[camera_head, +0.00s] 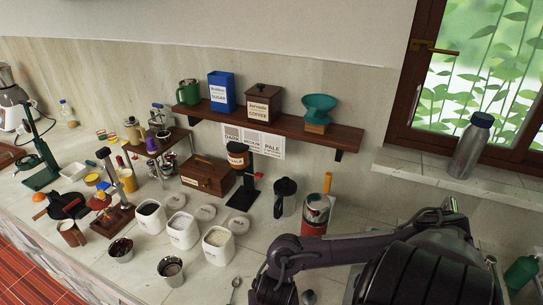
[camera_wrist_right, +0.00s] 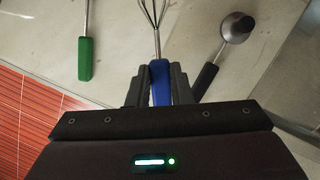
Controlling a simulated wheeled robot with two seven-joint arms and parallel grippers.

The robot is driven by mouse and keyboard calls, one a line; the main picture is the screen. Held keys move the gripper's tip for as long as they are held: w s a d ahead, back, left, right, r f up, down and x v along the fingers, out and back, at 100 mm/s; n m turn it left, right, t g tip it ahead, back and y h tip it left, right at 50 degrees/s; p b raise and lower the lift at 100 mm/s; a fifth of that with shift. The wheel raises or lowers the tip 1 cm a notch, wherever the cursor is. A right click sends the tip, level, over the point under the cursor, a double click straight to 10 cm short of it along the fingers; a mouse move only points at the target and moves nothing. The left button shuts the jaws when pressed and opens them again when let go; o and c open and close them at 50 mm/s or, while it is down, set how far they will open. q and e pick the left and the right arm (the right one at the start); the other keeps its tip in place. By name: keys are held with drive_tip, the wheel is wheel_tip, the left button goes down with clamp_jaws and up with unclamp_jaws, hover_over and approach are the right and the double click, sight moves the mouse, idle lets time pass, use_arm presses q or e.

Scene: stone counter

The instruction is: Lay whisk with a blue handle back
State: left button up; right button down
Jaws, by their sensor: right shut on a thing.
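The whisk with the blue handle (camera_wrist_right: 160,84) shows in the right wrist view, its wire end pointing to the top of the picture. My right gripper (camera_wrist_right: 160,78) is shut on the blue handle, one finger on each side of it. I cannot tell whether the whisk touches the counter (camera_wrist_right: 120,55) or hangs just above it. In the head view my right arm covers the lower right, and the whisk and the gripper's fingertips are hidden there. My left gripper is in neither view.
A green-handled utensil (camera_wrist_right: 85,58) lies left of the whisk, and a dark-handled round tool (camera_wrist_right: 236,28) lies close on its right. The counter edge with red tiles (camera_wrist_right: 30,110) is at the left. White canisters (camera_head: 217,246) and metal cups (camera_head: 171,271) stand on the counter.

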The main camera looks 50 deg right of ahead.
drive_tip(key=shift+s+a+r, duration=0.2)
drive_tip(key=shift+s+r, duration=0.05)
drive_tip(key=shift+w+f, duration=0.1)
drive_tip(key=shift+f, duration=0.05)
drive_tip(key=b+x, duration=0.4)
drive_tip(key=x, duration=0.1)
drive_tip(key=shift+s+a+f+b, duration=0.2)
drive_tip(key=shift+s+a+b, duration=0.1)
drive_tip(key=shift+s+a, duration=0.1)
drive_tip(key=shift+d+f+b, duration=0.15)
drive_tip(key=shift+f+b, duration=0.25)
drive_tip(key=shift+f, duration=0.15)
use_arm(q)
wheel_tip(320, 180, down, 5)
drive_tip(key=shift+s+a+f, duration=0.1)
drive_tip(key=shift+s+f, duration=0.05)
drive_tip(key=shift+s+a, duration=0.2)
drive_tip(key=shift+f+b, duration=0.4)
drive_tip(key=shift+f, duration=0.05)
use_arm(e)
drive_tip(key=shift+f, duration=0.4)
drive_tip(key=c, duration=1.2)
unclamp_jaws()
drive_tip(key=shift+c, duration=0.2)
